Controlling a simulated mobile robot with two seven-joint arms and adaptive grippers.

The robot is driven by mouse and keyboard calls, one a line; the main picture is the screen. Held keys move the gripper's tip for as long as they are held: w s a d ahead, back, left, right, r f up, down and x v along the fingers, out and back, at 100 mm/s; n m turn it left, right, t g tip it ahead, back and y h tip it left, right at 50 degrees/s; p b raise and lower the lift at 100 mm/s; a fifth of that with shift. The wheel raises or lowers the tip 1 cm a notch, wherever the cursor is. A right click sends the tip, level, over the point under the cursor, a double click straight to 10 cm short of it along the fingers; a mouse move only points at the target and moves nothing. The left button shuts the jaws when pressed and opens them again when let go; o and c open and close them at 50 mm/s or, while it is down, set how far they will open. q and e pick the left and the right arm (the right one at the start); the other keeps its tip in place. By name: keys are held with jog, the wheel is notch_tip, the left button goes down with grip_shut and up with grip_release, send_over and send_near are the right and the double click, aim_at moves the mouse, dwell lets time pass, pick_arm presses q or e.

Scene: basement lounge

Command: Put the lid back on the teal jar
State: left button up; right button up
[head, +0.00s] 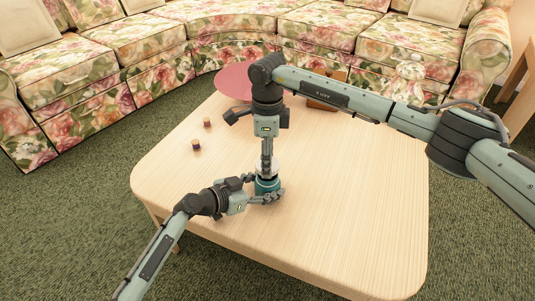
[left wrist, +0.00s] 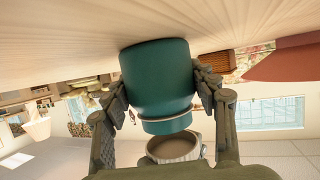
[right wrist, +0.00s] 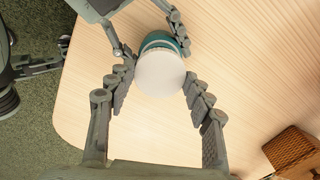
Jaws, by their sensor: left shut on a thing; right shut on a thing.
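The teal jar (head: 267,187) stands upright near the table's front left. My left gripper (head: 262,193) is shut around its sides; the left wrist view shows the jar (left wrist: 157,75) upside down between the fingers. My right gripper (head: 267,158) points straight down above the jar, shut on the white lid (right wrist: 160,74). In the right wrist view the lid covers most of the jar (right wrist: 158,41). In the left wrist view the lid's underside (left wrist: 172,148) shows a small gap from the jar's pale rim. The jar's inside is hidden.
Two small dark pieces with light tops (head: 207,122) (head: 196,145) stand left of the jar. The table's right side (head: 370,200) is clear. A floral sofa (head: 150,50) curves behind.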

aim_at(268, 184)
jog(key=shift+f, duration=0.25)
dwell(0.3)
jog(key=shift+f, duration=0.85)
jog(key=shift+f, duration=0.55)
